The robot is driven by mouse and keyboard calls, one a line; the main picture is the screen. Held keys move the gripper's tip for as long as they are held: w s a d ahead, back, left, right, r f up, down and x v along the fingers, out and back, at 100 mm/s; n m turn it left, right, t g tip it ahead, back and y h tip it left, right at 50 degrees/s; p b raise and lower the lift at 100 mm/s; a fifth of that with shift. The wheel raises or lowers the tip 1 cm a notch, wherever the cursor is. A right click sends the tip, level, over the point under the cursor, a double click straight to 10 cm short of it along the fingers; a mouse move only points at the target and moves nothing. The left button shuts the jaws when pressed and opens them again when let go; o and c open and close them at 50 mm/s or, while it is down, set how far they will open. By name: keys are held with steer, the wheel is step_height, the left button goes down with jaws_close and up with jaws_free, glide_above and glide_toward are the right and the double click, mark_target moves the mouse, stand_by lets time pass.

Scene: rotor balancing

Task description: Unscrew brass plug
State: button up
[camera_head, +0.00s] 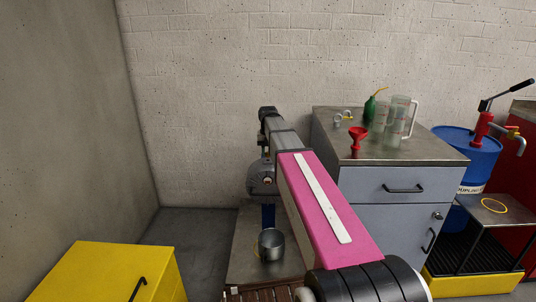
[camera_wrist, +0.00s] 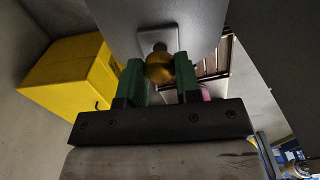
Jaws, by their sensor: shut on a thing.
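In the wrist view the brass plug (camera_wrist: 159,68) is a round golden knob at the face of a grey housing (camera_wrist: 150,20). A short grey stem shows between the plug and the housing. My gripper (camera_wrist: 160,72) has its two green fingers on either side of the plug and is shut on it. In the head view my pink arm reaches forward to a grey machine (camera_head: 262,178) on a bench, and my arm hides the plug and the fingertips.
A metal cup (camera_head: 270,244) stands on the metal bench (camera_head: 245,268). A yellow cabinet (camera_head: 115,272) is at the lower left. A grey cabinet (camera_head: 385,205) at the right bears a red funnel (camera_head: 357,137), a green oil can (camera_head: 370,109) and a clear jug (camera_head: 399,122). A blue drum (camera_head: 470,155) stands further right.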

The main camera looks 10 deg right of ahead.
steer(key=shift+r, duration=0.25)
steer(key=shift+r, duration=2.4)
